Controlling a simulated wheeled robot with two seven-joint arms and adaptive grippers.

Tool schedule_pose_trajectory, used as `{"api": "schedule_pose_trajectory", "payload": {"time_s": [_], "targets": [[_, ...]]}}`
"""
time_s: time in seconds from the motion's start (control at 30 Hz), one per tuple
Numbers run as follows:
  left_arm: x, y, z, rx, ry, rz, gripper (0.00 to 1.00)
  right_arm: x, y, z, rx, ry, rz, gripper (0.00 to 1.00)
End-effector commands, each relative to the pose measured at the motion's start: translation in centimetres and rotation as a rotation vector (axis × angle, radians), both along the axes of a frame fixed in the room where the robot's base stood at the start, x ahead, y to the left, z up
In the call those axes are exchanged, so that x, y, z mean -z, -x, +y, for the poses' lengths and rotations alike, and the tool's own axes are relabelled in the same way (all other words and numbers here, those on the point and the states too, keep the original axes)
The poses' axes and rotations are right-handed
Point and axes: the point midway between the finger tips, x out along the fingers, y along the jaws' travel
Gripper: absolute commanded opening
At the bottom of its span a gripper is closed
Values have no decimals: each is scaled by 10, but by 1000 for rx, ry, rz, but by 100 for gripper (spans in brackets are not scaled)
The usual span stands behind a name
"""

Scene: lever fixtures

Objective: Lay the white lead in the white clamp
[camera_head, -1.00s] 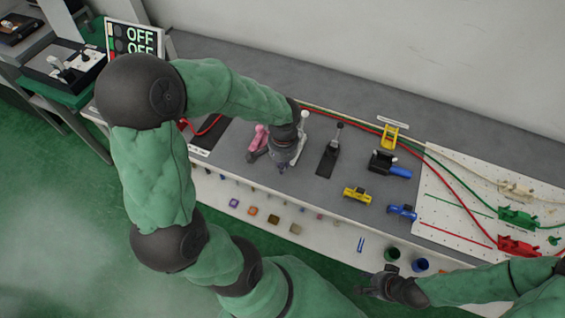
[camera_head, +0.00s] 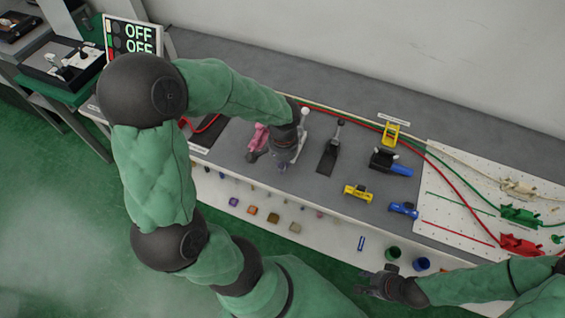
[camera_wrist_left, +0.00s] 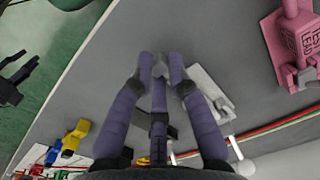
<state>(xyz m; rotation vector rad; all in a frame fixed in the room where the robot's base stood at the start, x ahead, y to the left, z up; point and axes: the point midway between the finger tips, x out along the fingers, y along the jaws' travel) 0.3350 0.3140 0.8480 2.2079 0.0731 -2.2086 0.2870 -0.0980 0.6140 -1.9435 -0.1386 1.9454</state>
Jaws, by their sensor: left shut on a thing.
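The white clamp (camera_head: 304,121) stands on the grey bench, its pale upright lever just right of my left gripper (camera_head: 284,165). In the left wrist view its pale plate (camera_wrist_left: 207,88) lies just right of the fingertips. My left gripper, also in the left wrist view (camera_wrist_left: 160,68), points down with its fingers closed together on a small pale-grey piece; the fingers hide most of it, so I cannot tell what it belongs to. The white lead's cream connector (camera_head: 517,188) lies on the white pegboard at the right. My right gripper (camera_head: 370,283) is low in front of the bench, its fingers apart.
A pink clamp (camera_head: 258,139) stands left of my left gripper; a black clamp (camera_head: 328,155) stands to the right. Yellow (camera_head: 357,193) and blue (camera_head: 403,210) fixtures stand further right. Red and green cables (camera_head: 365,123) run along the back. Green (camera_head: 519,214) and red (camera_head: 520,243) connectors share the pegboard.

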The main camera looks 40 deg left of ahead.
Motion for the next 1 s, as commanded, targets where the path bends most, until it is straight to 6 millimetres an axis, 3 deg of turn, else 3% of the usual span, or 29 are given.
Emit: {"api": "schedule_pose_trajectory", "payload": {"time_s": [0.77,0.8,0.87,1.0], "targets": [[12,0,0,0,0,0,0,9,0,0,0,0,0,40],[12,0,0,0,0,0,29,9,0,0,0,0,0,40],[12,0,0,0,0,0,45,9,0,0,0,0,0,40],[12,0,0,0,0,0,45,9,0,0,0,0,0,40]]}}
